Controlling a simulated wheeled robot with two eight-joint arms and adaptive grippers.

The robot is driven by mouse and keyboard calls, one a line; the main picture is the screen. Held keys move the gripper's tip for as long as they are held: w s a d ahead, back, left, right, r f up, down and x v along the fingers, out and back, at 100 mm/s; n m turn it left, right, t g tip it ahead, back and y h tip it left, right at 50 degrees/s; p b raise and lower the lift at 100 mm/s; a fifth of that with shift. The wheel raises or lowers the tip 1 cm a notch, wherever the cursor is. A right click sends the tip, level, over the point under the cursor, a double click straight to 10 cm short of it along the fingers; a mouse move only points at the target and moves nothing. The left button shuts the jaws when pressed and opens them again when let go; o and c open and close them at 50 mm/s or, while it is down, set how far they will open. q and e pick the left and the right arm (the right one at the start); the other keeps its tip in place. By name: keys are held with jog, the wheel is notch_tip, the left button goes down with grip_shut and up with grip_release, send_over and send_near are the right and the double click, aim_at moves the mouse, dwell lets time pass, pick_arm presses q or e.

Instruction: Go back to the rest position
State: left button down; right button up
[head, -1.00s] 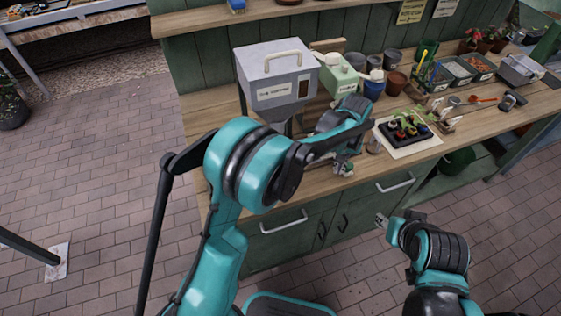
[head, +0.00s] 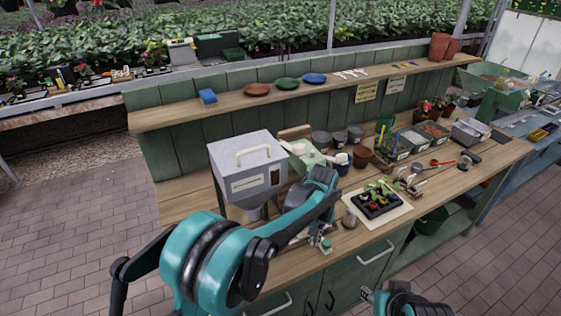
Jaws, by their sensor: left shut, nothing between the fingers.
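My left arm reaches in from the lower left over the wooden workbench (head: 285,262). My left gripper (head: 325,243) is shut and empty, low at the bench's front edge. It is left of the black seedling tray (head: 378,203) on its white mat and in front of the grey metal hopper (head: 247,172). My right gripper (head: 368,294) shows at the bottom edge, in front of the green cabinet doors. It is small and partly cut off, so its fingers cannot be judged.
A green box (head: 306,160), pots (head: 363,156), plastic trays (head: 412,140) and hand tools (head: 441,163) crowd the bench behind and right of the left gripper. A shelf (head: 228,101) with coloured saucers runs above. Paved floor (head: 75,225) is free at the left.

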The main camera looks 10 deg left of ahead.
pick_arm(q)
jog(key=s+a+r+t+b, duration=0.2)
jog(key=s+a+r+t, duration=0.1)
jog(key=s+a+r, duration=0.7)
jog(key=s+a+f+t+b, duration=0.1)
jog(key=s+a+f+t, duration=0.2)
jog(key=s+a, duration=0.7)
jog(key=shift+s+a+m+t, duration=0.35)
jog(key=shift+s+m+t, duration=0.05)
jog(key=shift+s+t, duration=0.2)
